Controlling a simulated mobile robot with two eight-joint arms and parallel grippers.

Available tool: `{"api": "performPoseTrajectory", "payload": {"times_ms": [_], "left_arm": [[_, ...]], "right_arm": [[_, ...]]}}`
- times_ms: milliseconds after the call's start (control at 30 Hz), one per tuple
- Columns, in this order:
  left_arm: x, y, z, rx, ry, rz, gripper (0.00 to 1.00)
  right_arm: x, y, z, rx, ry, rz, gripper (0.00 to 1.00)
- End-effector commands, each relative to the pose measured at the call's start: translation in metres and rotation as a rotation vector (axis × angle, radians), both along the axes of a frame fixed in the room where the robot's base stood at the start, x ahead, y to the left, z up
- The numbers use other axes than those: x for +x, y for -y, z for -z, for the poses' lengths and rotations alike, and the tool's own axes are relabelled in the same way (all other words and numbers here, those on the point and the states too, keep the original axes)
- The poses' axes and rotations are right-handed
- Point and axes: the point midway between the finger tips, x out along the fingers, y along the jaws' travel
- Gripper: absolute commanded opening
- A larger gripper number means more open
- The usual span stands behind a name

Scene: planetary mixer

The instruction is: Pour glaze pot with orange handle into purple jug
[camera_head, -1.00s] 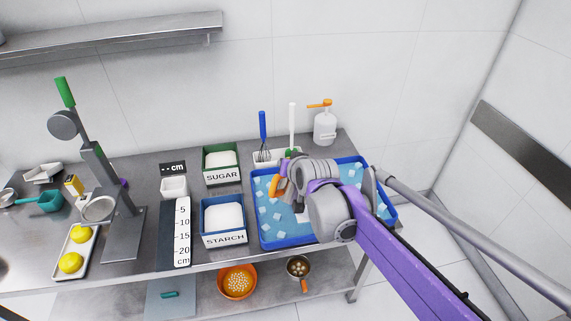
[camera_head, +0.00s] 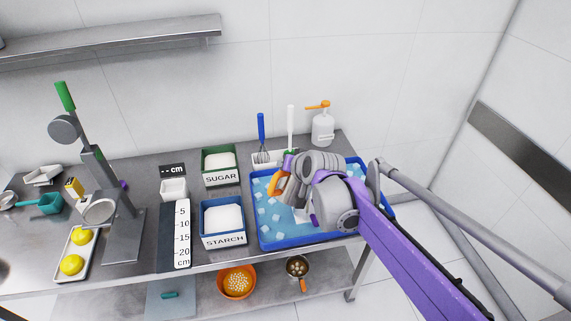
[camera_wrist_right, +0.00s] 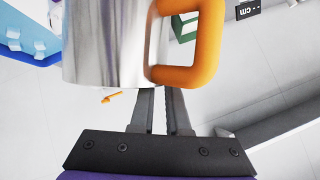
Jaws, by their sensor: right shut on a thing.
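The glaze pot is a shiny metal vessel with an orange handle (camera_head: 276,183), above the blue tray in the head view. In the right wrist view its metal body (camera_wrist_right: 105,45) and orange handle (camera_wrist_right: 190,50) fill the upper middle. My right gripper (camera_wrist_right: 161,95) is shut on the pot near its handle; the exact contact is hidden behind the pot. The pot's mouth and contents do not show. My left gripper is not in view.
A blue tray (camera_head: 262,239) with light-blue cubes lies below my right arm. STARCH (camera_head: 222,240) and SUGAR (camera_head: 222,178) bins, a white scale cup (camera_head: 173,188), a height ruler (camera_head: 181,235) and the tall press (camera_head: 122,235) stand to the left. A white dispenser (camera_head: 322,130) stands behind.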

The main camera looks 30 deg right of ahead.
Motion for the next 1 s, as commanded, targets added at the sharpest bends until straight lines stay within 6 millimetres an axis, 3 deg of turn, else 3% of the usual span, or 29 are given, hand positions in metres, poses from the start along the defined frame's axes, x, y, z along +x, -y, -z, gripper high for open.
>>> {"api": "performPoseTrajectory", "payload": {"times_ms": [200, 700, 1000], "left_arm": [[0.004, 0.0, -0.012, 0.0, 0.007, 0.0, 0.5], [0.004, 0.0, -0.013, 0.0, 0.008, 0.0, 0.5], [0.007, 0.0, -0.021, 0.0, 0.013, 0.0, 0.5]], "right_arm": [[0.003, 0.006, -0.006, 0.083, -0.026, 0.004, 0.0], [0.003, 0.007, -0.005, 0.107, -0.036, 0.002, 0.0], [0.006, 0.014, -0.008, 0.219, -0.073, 0.002, 0.0]]}}
